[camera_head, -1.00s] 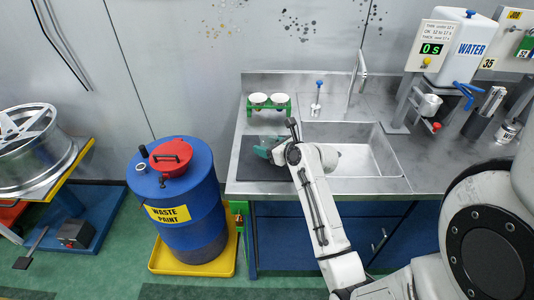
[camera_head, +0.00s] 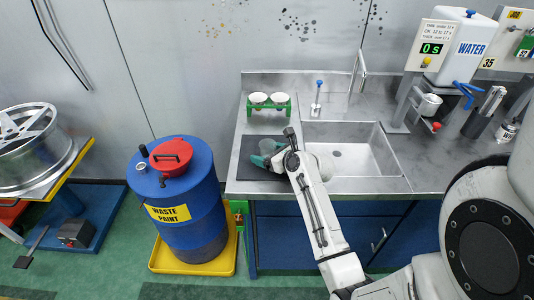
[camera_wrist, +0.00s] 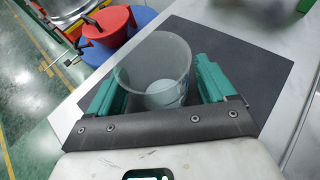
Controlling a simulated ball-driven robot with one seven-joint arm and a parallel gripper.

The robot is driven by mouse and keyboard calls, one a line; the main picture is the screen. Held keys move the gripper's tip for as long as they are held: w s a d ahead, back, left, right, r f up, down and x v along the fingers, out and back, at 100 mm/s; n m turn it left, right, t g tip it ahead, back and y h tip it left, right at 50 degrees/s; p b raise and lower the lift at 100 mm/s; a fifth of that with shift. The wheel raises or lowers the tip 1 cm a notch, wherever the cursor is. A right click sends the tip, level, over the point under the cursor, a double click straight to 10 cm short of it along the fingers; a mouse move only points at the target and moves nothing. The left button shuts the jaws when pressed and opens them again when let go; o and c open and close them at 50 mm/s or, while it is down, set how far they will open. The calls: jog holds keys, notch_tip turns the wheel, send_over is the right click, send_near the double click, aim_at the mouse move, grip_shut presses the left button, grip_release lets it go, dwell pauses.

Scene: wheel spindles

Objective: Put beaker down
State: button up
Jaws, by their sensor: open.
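The clear beaker (camera_wrist: 155,58) stands on the dark mat (camera_wrist: 243,62) on the steel counter, with a whitish round area showing at its bottom. It looks upright. My gripper (camera_wrist: 160,85) is open, with one teal finger on each side of the beaker. The right finger is close to the wall; I cannot tell whether either finger touches it. In the head view my gripper (camera_head: 262,157) is low over the mat (camera_head: 249,150), left of the sink, and partly hides the beaker (camera_head: 269,146).
A green rack with two white cups (camera_head: 269,101) stands behind the mat. The sink (camera_head: 355,155) is to the right. The blue waste paint drum (camera_head: 190,205) with a red funnel (camera_head: 170,158) stands left of the counter. A water tank (camera_head: 465,45) is at right.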

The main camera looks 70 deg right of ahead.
jog(key=shift+r, duration=0.15)
jog(key=v, duration=1.2)
jog(key=w+a+f+n+y, duration=0.1)
jog(key=a+n, duration=0.2)
jog(key=w+a+f+n+g+y, duration=0.1)
jog(key=a+f+n, duration=0.1)
jog(key=a+n, duration=0.2)
jog(key=w+a+f+n+g+y, duration=0.1)
jog(key=a+f+n+y, duration=0.1)
jog(key=a+n, duration=0.1)
jog(key=shift+w+a, duration=0.3)
jog(key=s+a+f+n+g, duration=0.2)
jog(key=a+n, duration=0.4)
jog(key=n, duration=0.4)
jog(key=s+a+f+n+g, duration=0.2)
jog(key=s+a+n+g, duration=0.2)
jog(key=n, duration=0.6)
jog(key=s+a+f+n+g+y, duration=0.1)
jog(key=s+a+f+n+g, duration=0.1)
jog(key=a+n, duration=0.6)
jog(key=shift+s+n+g, duration=0.8)
jog(key=shift+s+n, duration=0.2)
jog(key=shift+s, duration=0.25)
jog(key=shift+a, duration=0.1)
